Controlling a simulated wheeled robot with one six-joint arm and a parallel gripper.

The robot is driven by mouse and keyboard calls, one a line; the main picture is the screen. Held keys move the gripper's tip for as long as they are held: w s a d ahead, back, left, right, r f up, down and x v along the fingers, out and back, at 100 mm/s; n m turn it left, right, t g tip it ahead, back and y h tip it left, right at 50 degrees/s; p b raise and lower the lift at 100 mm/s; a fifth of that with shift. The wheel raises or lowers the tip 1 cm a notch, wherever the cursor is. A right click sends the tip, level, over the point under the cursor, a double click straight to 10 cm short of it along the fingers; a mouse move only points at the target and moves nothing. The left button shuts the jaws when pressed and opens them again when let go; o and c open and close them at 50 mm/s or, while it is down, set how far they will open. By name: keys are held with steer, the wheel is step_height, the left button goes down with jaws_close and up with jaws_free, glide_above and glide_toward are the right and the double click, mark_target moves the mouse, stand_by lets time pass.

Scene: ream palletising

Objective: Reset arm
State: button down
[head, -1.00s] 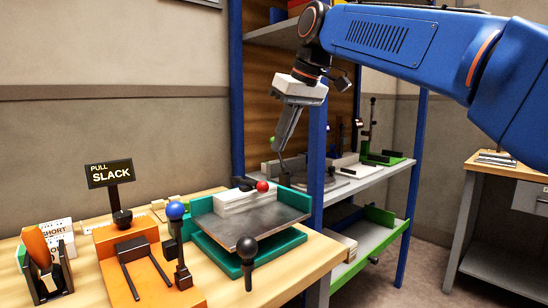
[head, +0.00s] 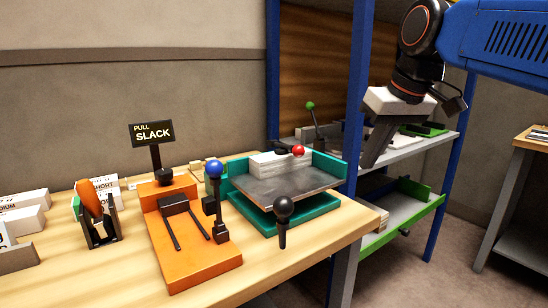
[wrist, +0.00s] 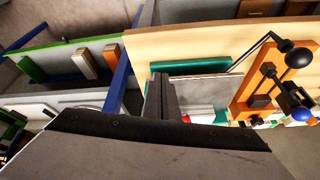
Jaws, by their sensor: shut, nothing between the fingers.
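My gripper (head: 372,150) hangs from my blue arm at the right of the head view. It points down, in front of the blue-framed shelf and to the right of the bench. Its fingers are together with nothing between them. In the wrist view my gripper (wrist: 160,95) points toward the bench edge and the teal tray. It appears apart from everything around it, though the exact gap to the shelf post is hard to tell.
A wooden bench (head: 80,268) holds an orange fixture (head: 180,262) with a blue-knobbed lever, a "PULL SLACK" sign (head: 152,133) and a teal tray (head: 335,172). A blue shelf post (head: 357,90) stands close to my gripper. Open floor (head: 440,278) lies at the lower right.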

steer(key=s+d+f+m, duration=0.1)
steer(key=s+d+f, duration=0.1)
steer(key=s+f, duration=0.3)
steer(key=s+d+f+m+h, duration=0.1)
steer(key=s+d+f, duration=0.2)
steer(key=f, duration=1.1)
steer(key=s+d+f+m+h, duration=0.1)
steer(key=s+d+f, duration=0.2)
steer(key=s+f, duration=0.5)
steer(key=shift+s+d+f+m, duration=0.25)
steer(key=shift+f+m, duration=0.15)
steer(key=shift+f, duration=0.5)
